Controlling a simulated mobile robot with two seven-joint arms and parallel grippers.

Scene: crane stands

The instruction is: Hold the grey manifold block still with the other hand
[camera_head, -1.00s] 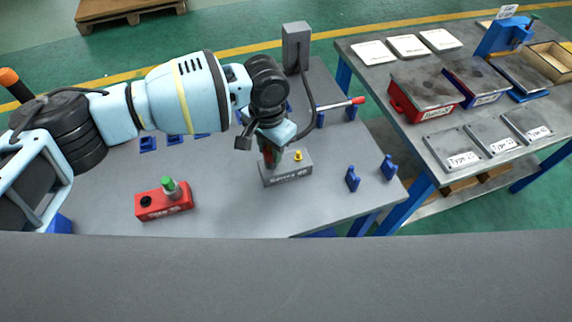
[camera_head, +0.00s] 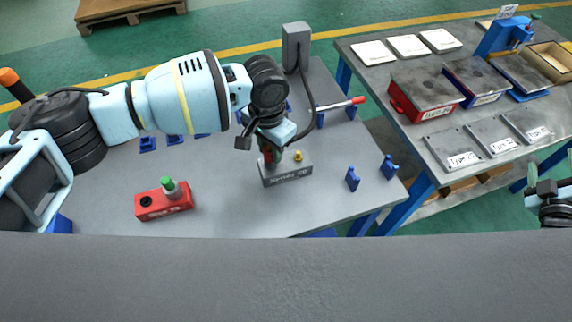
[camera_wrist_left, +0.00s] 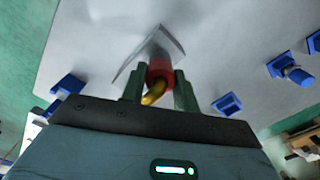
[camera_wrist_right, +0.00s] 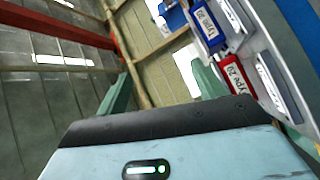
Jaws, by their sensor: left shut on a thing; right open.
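The grey manifold block (camera_head: 290,175) stands on the grey bench, its front lettering too small to read surely. A small yellow fitting (camera_head: 298,156) sticks up from its top. My left gripper (camera_head: 272,155) comes down over the block's left end and is shut on a red part, mostly hidden by the fingers. In the left wrist view, this red part (camera_wrist_left: 160,72) sits between the green fingers, with a curved brass piece beside it. My right gripper (camera_head: 548,188) is at the far right edge, away from the block. In the right wrist view its green fingers (camera_wrist_right: 163,92) are apart and empty.
A red block (camera_head: 165,203) with a green-capped fitting stands left on the bench. Blue brackets (camera_head: 352,179) stand right of the manifold block. A grey post with a cable and a red-tipped rod (camera_head: 340,104) are behind. A second table (camera_head: 385,108) holds plates and trays.

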